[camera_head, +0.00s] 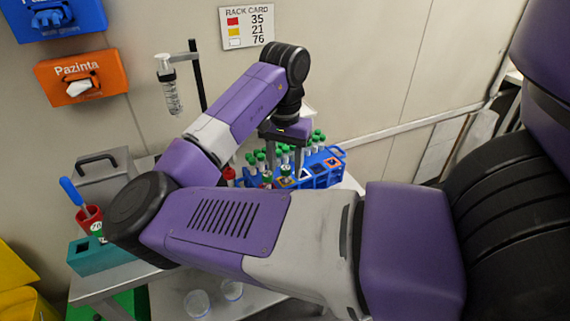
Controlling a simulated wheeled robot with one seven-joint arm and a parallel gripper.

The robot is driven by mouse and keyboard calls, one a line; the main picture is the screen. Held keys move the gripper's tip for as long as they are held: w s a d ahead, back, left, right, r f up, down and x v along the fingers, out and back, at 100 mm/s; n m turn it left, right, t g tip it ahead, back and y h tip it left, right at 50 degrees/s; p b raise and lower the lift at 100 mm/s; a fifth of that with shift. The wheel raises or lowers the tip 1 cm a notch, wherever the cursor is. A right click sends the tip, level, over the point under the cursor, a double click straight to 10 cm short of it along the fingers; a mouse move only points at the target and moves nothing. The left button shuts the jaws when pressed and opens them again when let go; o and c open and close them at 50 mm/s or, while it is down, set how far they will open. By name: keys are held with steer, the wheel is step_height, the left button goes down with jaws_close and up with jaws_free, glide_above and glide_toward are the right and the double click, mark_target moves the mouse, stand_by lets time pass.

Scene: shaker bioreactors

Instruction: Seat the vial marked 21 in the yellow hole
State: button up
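My gripper (285,155) points down over the left part of the blue rack (320,180). Its fingertips are among green-capped vials (316,137), and I cannot tell whether it is open or holds one. The rack has holes with coloured edges, one pale or orange-rimmed (333,162) at the right; I cannot clearly pick out the yellow one. The numbers on the vials in the rack are too small to read. Another green-capped vial (97,229) stands in a teal block (95,257) at the left; its mark is not legible.
A wall card (246,26) pairs red with 35, yellow with 21, white with 76. A red cup (89,217) with a blue-handled tool stands behind the teal block. A grey box (103,178) and a stand (197,80) with a hanging tube are behind. My arm hides much of the bench.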

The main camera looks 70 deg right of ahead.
steer(key=shift+r, duration=3.9)
steer(key=shift+d, duration=0.1)
